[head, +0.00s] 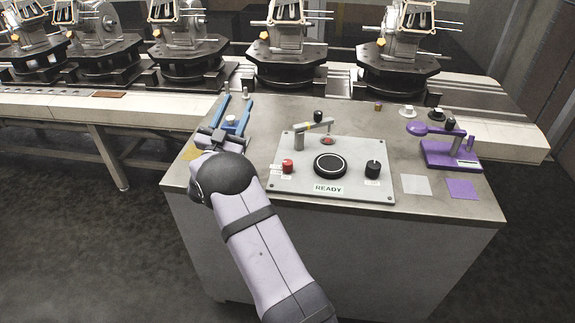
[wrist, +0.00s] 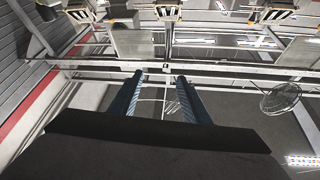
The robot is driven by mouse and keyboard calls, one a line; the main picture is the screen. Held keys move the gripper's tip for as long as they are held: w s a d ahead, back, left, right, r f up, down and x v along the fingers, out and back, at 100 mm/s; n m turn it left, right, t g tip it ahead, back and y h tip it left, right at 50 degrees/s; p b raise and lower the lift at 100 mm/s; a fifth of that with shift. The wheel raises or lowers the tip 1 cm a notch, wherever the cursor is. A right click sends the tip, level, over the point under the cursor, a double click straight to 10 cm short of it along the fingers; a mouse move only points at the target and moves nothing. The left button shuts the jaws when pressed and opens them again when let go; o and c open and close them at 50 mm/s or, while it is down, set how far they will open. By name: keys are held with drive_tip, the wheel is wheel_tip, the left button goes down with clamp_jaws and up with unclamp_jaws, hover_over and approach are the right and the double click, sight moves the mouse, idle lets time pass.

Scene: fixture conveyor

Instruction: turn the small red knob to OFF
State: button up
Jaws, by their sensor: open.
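The small red knob (head: 288,166) stands at the left of the light grey control panel (head: 350,189) on the bench. A small label sits by its base, too small to read. My gripper (head: 236,99) is at the bench's left side, up and left of the knob and apart from it. Its two blue fingers are open, spread, and point away toward the conveyor. In the wrist view the fingers (wrist: 160,76) show with a gap between them and nothing held. The knob does not show in the wrist view, which looks out across the room.
The panel also bears a large black dial (head: 330,165), a black knob (head: 373,168), a READY label (head: 328,189) and a small lever post (head: 299,140). A purple fixture (head: 450,155) stands at right. The conveyor (head: 135,105) with several machine fixtures runs behind.

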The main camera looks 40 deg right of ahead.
drive_tip(key=s+d+f+m+g, duration=0.1)
drive_tip(key=s+f+m+g, duration=0.1)
drive_tip(key=s+f+g, duration=0.6)
drive_tip(key=m+g, duration=0.1)
drive_tip(key=g, duration=0.2)
approach(284, 165)
drive_tip(key=d, duration=0.4)
drive_tip(key=shift+w+d+r, duration=0.1)
drive_tip(key=shift+w+r, duration=0.05)
drive_tip(key=shift+w, duration=0.2)
drive_tip(key=shift+w+d+p, duration=0.2)
drive_tip(key=shift+d+p, duration=0.05)
drive_tip(key=shift+d, duration=0.95)
drive_tip(key=shift+w+d+p, duration=0.15)
drive_tip(key=shift+d+p, duration=0.1)
drive_tip(key=shift+d, duration=1)
drive_tip(key=shift+w+d+p, duration=0.2)
drive_tip(key=shift+d+p, duration=0.05)
drive_tip(key=shift+d, duration=0.95)
drive_tip(key=c, duration=1)
